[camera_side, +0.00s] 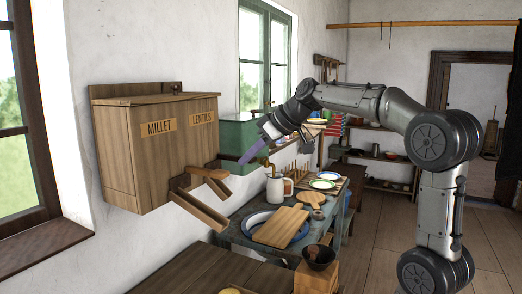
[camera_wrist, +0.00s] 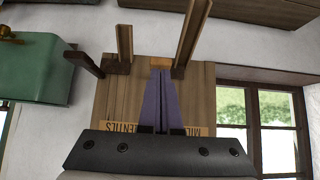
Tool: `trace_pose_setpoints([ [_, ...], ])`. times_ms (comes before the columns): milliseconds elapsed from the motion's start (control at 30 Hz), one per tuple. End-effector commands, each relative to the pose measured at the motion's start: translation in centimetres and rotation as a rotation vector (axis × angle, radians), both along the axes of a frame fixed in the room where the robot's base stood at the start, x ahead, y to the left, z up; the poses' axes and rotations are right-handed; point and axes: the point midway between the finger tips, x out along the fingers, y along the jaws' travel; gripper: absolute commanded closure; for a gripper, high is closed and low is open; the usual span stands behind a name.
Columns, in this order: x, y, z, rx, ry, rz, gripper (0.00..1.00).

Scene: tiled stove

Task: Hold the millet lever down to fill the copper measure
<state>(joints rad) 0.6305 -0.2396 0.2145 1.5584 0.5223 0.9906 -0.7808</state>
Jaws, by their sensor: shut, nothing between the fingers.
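The wooden wall box (camera_side: 165,165) carries the labels MILLET (camera_side: 158,127) and LENTILS (camera_side: 202,118). In the wrist view the box (camera_wrist: 118,100) appears upside down, with two wooden chutes (camera_wrist: 124,42) (camera_wrist: 191,35) at the top. A small light-wood piece (camera_wrist: 160,62) lies between the chutes and a dark bar (camera_wrist: 86,63) stands at the left; I cannot tell which is the millet lever. My gripper (camera_side: 242,160) is shut and empty, its purple fingers to the right of the box; the fingertips (camera_wrist: 161,72) overlap the box's picture in the wrist view. I cannot make out the copper measure.
A green tank (camera_side: 237,135) hangs right of the box, with a brass tap (camera_side: 267,163) above a white mug (camera_side: 275,189). Below, a blue table holds a cutting board (camera_side: 280,226) and plates. A dark bowl (camera_side: 319,257) sits on a wooden block in front.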

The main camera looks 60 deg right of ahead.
Motion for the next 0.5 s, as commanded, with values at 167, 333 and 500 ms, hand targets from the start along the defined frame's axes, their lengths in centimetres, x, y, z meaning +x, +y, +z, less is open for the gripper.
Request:
trace_pose_setpoints([
  [167, -2.5, -0.1, 1.5, -0.003, -0.005, -0.003, 1.00],
  [333, -3.6, 0.0, 2.2, -0.004, -0.006, -0.001, 1.00],
  [500, -3.8, 0.0, 2.3, -0.003, -0.005, 0.000, 1.00],
])
